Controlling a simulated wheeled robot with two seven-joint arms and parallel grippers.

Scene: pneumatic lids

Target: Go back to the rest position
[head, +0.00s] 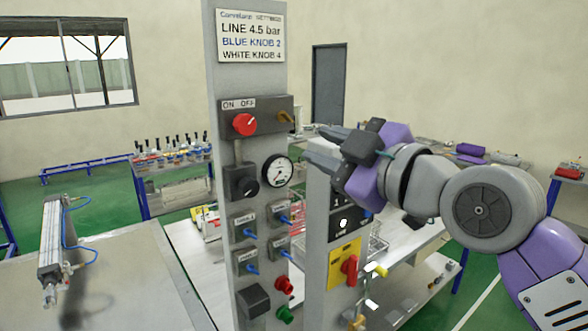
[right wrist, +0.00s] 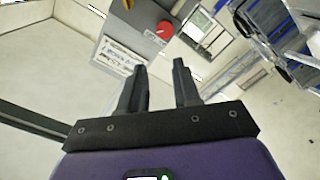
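My right gripper (head: 318,146) is raised at the right of the grey control panel (head: 226,170), with its fingers pointing left towards the panel's edge. In the right wrist view the two fingers (right wrist: 160,80) stand apart with nothing between them. The panel carries a red knob (head: 244,124), a black knob (head: 247,187), a pressure gauge (head: 278,171) and several blue-handled valves. I cannot tell whether the fingers touch the panel. My left gripper does not show in either view.
A second post with a red switch on yellow (head: 345,262) stands below my right arm. A pneumatic cylinder with blue tubing (head: 50,240) is over the grey table (head: 130,280) at left. A shelf with several bottles (head: 172,155) stands behind. Green floor shows between the benches.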

